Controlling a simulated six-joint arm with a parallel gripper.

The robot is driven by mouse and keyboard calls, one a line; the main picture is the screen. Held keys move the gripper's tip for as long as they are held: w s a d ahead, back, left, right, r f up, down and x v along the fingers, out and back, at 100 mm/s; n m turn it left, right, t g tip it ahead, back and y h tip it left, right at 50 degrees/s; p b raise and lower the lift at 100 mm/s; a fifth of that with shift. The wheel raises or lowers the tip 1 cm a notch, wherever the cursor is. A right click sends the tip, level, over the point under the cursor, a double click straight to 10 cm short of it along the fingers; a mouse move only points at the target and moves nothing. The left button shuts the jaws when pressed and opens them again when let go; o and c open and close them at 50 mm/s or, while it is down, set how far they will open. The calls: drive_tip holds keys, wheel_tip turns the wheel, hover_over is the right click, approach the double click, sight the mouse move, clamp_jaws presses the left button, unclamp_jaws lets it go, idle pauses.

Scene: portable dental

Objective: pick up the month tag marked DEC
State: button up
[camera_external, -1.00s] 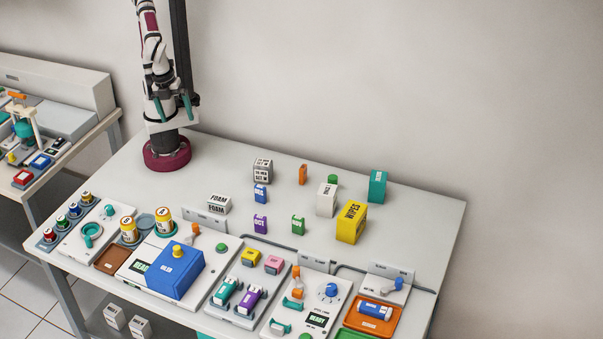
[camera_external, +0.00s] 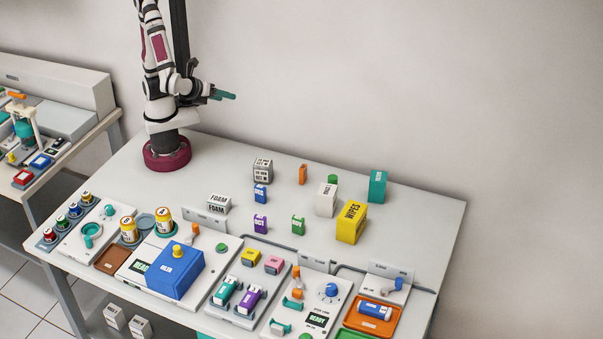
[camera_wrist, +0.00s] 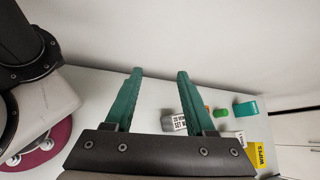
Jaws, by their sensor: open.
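Small upright month tags stand on the middle of the table in the external view. The blue tag (camera_external: 261,194) stands in front of a grey printed box, and its print looks like DEC but is too small to be sure. A purple tag (camera_external: 261,224) seems to read OCT; a green tag (camera_external: 298,226) is to its right, its print unclear. An orange piece (camera_external: 303,174) stands farther back. My gripper (camera_external: 224,95) is raised well above the table, back left of the tags, pointing right. Its teal fingers (camera_wrist: 160,72) are apart and empty. The blue tag is not visible in the wrist view.
The grey box (camera_external: 263,168), white box (camera_external: 326,200), yellow WIPES box (camera_external: 351,222) and teal box (camera_external: 378,185) stand near the tags. A FOAM box (camera_external: 218,204) is at left. Trays and devices fill the front edge. The back left tabletop is clear.

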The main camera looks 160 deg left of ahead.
drive_tip(key=w+a+r+m+y, duration=0.1)
drive_tip(key=w+a+m+y, duration=0.35)
drive_tip(key=a, duration=0.25)
drive_tip(key=m+t+h, duration=0.2)
drive_tip(key=m+t, duration=1.2)
hover_over(273, 206)
drive_tip(key=s, duration=0.6)
wheel_tip(273, 206, down, 15)
drive_tip(key=d+f+h, duration=0.1)
drive_tip(key=f, duration=0.1)
drive_tip(key=w+d+f+m+h, duration=0.1)
drive_tip(key=f, duration=0.2)
drive_tip(key=d+f+t+h, duration=0.1)
drive_tip(key=d+f, duration=0.1)
drive_tip(key=shift+w+d+f, duration=0.1)
drive_tip(key=shift+w+f, duration=0.05)
drive_tip(key=shift+f, duration=0.15)
drive_tip(key=x, duration=0.7)
clamp_jaws()
drive_tip(key=shift+d, duration=0.1)
